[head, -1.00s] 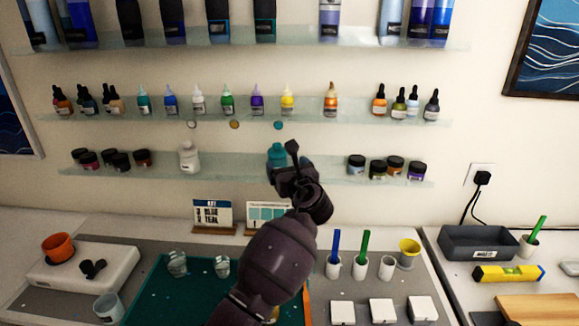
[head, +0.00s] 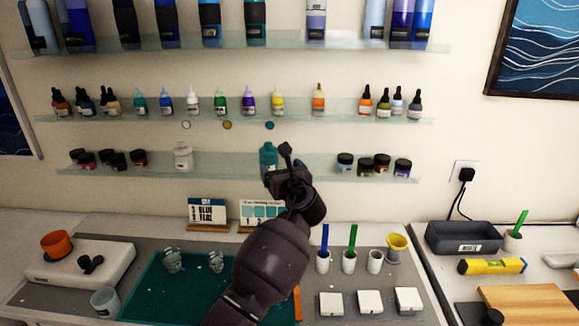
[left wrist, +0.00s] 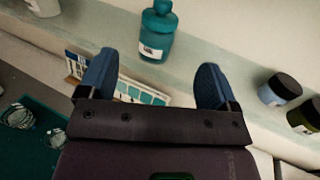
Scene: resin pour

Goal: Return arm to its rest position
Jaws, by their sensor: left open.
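My left gripper (left wrist: 153,85) is open and empty in the left wrist view, its two blue fingertips wide apart. In the head view the left gripper (head: 284,172) is raised in front of the lowest glass shelf. A teal bottle (left wrist: 156,32) stands upright on that shelf, beyond the fingers and apart from them. The teal bottle also shows in the head view (head: 268,157), partly hidden behind the gripper. My left arm covers part of the worktable. My right gripper is not in view.
The lowest shelf (head: 222,168) also bears a white bottle (head: 183,156) and several dark jars. Below are two small cards, a teal mat (head: 150,290), cups with pens (head: 349,261), a yellow funnel cup (head: 396,247), white blocks and a grey tray (head: 464,238).

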